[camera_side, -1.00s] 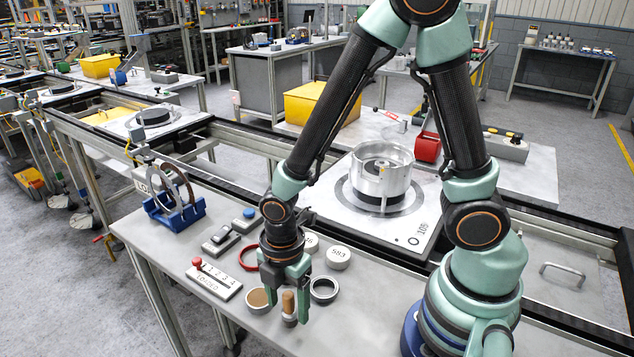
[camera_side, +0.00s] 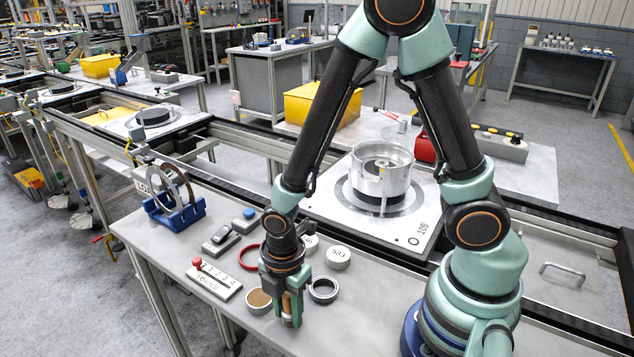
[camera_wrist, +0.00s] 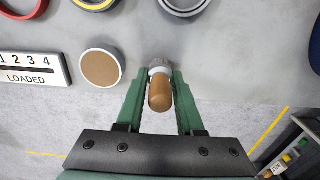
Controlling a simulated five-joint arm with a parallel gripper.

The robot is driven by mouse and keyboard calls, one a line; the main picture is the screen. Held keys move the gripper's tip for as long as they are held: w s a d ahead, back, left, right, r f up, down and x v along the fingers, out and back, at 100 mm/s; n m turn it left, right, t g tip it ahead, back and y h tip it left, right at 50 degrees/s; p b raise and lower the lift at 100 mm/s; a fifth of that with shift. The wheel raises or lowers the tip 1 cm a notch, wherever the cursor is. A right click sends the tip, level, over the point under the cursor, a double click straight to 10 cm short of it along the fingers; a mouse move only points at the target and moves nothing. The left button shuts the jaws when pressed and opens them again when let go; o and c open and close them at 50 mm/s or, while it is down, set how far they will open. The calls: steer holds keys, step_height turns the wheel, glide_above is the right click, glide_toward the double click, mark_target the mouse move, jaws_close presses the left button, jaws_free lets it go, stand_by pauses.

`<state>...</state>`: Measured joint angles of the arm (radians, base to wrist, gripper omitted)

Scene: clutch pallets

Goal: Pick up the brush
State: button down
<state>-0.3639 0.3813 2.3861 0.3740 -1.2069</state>
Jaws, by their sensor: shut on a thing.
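The brush has a tan wooden handle (camera_wrist: 160,93) and a grey lower part. In the wrist view it stands between the two green fingers of my gripper (camera_wrist: 161,88). In the side view the brush handle (camera_side: 287,302) is partly hidden by the fingers of my gripper (camera_side: 290,310), which point down at the bench's front edge. My gripper is shut on the brush. I cannot tell whether the brush's lower end touches the bench.
A round tin with a brown top (camera_side: 259,300) stands close left of the brush, and a dark-rimmed ring (camera_side: 323,289) close right. A red ring (camera_side: 250,257), a LOADED counter block (camera_side: 214,280) and a white round cap (camera_side: 338,257) are nearby. The bench's front edge is close.

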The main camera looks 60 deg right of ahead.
mark_target(286, 296)
steer(key=shift+r, duration=0.1)
step_height(286, 296, up, 19)
steer(key=w+d+m, duration=0.3)
steer(key=d+m, duration=0.2)
steer(key=m, duration=0.4)
steer(key=w+d+f+m, duration=0.1)
steer(key=w+d+m, duration=0.2)
steer(key=m, duration=0.6)
steer(key=shift+d+f, duration=0.3)
steer(key=shift+d, duration=0.85)
steer(key=a+f, duration=0.3)
steer(key=w+a+f, duration=0.1)
steer(key=a+f, duration=0.5)
steer(key=a, duration=0.1)
steer(key=shift+w+f, duration=0.25)
steer(key=shift+w, duration=0.05)
steer(key=shift+f, duration=2.55)
